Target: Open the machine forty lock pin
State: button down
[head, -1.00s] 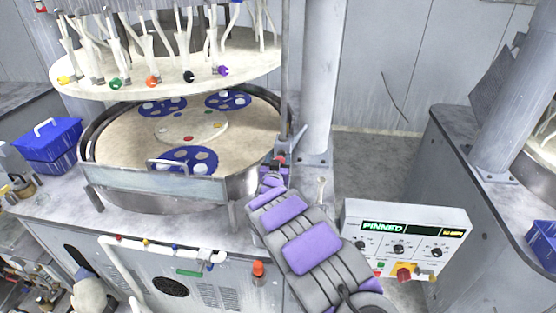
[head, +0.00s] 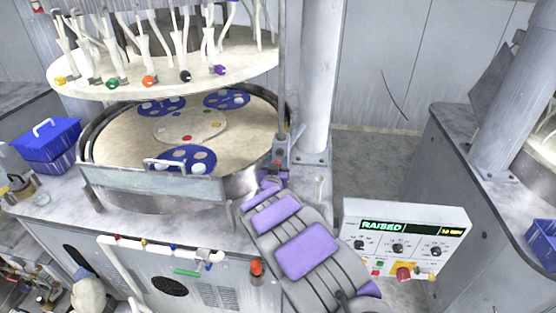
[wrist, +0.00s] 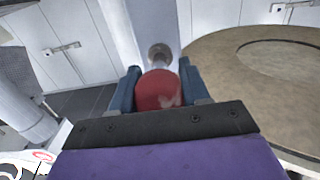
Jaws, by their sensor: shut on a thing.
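The lock pin's red knob (wrist: 158,91) sits between the two blue jaws of my gripper (wrist: 160,85) in the wrist view, and the jaws are shut on it. A grey metal post rises behind the knob. In the head view my gripper (head: 274,176) is at the right rim of the round platen (head: 130,135), beside the post. The knob shows there only as a small red spot (head: 278,162); the rest of the pin is hidden. The control box display (head: 383,226) reads RAISED in green.
The raised upper plate (head: 165,80) with coloured knobs and hoses hangs over the platen. A thick grey column (head: 318,90) stands just right of my gripper. The control box (head: 405,245) is at lower right. Blue bins (head: 47,145) sit at left.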

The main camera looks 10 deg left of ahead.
jog(key=shift+s+a+r, duration=0.1)
jog(key=shift+s+a, duration=0.05)
jog(key=shift+s, duration=1.3)
jog(key=c, duration=1)
grip_release()
jog(key=o, duration=0.3)
jog(key=shift+s+a+r, duration=0.1)
jog(key=shift+s+r, duration=0.1)
jog(key=shift+s, duration=0.15)
jog(key=shift+o, duration=0.8)
jog(key=shift+f, duration=0.1)
jog(key=shift+w+f, duration=0.15)
jog(key=shift+w, duration=0.05)
jog(key=s, duration=1.7)
jog(key=shift+s+a, duration=0.15)
jog(key=shift+a, duration=0.2)
jog(key=shift+f, duration=0.1)
